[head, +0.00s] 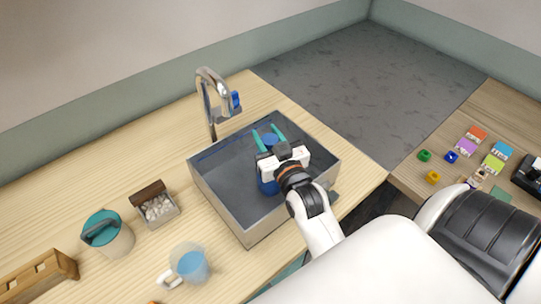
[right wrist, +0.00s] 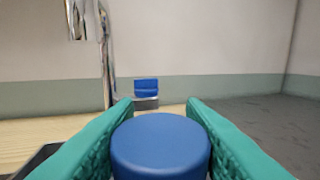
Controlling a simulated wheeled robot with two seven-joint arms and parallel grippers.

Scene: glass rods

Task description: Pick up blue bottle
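The blue bottle (head: 268,185) stands in the grey sink (head: 210,170) in the head view, partly hidden by my right gripper. Its round blue top (right wrist: 160,145) fills the lower middle of the right wrist view. My right gripper (head: 268,135) reaches over the sink with its two teal fingers apart. The fingers (right wrist: 160,110) lie on either side of the bottle's top. Firm contact on both sides cannot be made out. My left gripper is not in view.
A chrome tap (head: 208,100) with a blue piece stands behind the sink. Left of the sink are a box of white pebbles (head: 158,208), a teal-lidded pot (head: 112,238) and a clear mug (head: 190,262). Small coloured items, such as a green one (head: 425,156), lie on the right table.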

